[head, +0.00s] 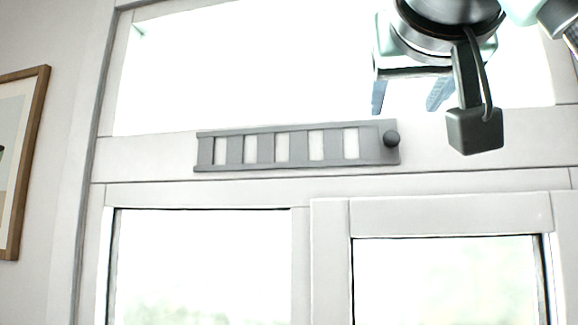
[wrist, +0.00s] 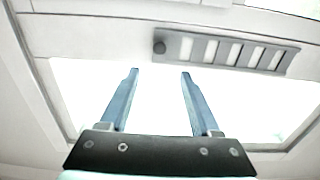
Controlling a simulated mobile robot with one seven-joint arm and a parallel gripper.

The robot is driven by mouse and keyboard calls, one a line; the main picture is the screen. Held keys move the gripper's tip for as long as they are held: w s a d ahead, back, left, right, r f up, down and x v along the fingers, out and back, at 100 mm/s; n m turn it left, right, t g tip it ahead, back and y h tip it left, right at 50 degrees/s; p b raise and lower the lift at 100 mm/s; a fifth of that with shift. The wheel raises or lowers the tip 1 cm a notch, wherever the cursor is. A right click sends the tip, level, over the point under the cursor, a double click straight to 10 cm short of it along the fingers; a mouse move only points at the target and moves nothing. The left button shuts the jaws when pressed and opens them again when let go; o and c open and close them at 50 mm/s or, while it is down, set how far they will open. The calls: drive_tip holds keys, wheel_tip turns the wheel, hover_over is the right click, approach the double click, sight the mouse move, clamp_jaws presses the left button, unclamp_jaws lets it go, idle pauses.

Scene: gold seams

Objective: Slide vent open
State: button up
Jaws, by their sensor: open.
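The grey slotted vent (head: 260,165) is fixed on the white window frame, below the bright upper pane. Several light slots show between its grey bars. A dark round knob (head: 391,139) stands at its right end in the head view. In the wrist view the vent (wrist: 230,51) is at the upper right, with the knob (wrist: 159,47) at its left end. My gripper (head: 408,97) is open and empty. It is above the knob and slightly to its right in the head view, and its fingertips (wrist: 158,71) are apart from the knob, which shows just beyond the gap between them.
Two window sashes sit below the vent, the left pane (head: 200,265) and the right pane (head: 445,280). The right sash frame (head: 450,214) stands out below the knob. A wood-framed picture (head: 22,165) hangs on the left wall. The area around the knob looks clear.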

sight(393, 136)
drive_tip(key=p+x, duration=0.6)
drive_tip(key=x, duration=0.5)
drive_tip(key=shift+s+d+r, duration=0.1)
drive_tip(key=shift+w+d+p, duration=0.15)
drive_tip(key=shift+w+p, duration=0.25)
drive_tip(key=shift+w, duration=0.3)
clamp_jaws()
idle(0.4)
drive_tip(key=shift+s+d, duration=0.1)
